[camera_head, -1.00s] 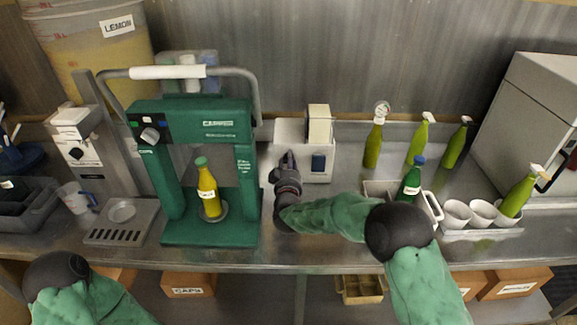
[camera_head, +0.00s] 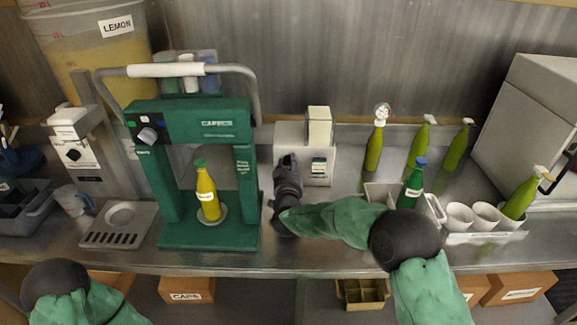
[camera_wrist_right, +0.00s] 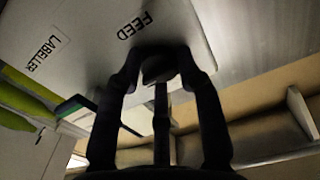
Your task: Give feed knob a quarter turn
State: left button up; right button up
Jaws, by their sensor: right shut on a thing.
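The white labeller (camera_head: 322,153) stands at the back of the steel counter, right of the green capping press. In the right wrist view its face (camera_wrist_right: 95,35) shows the words LABELLER and FEED. The dark feed knob (camera_wrist_right: 158,69) is just below the word FEED, between my right fingertips. My right gripper (camera_head: 286,160) is at the left part of the labeller's front and is shut on the knob. In the head view the gripper hides the knob. My left gripper is outside the views; only part of the left arm shows at lower left.
The green capping press (camera_head: 205,120) holds a yellow bottle (camera_head: 207,192) close to my right forearm's left. A dark green bottle (camera_head: 411,185) and white cups (camera_head: 486,214) stand right of my arm. Several light green bottles are farther back. The counter's front strip is clear.

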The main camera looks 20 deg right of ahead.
jog(key=o, duration=1.1)
jog(key=shift+o, duration=0.2)
jog(key=v, duration=1.2)
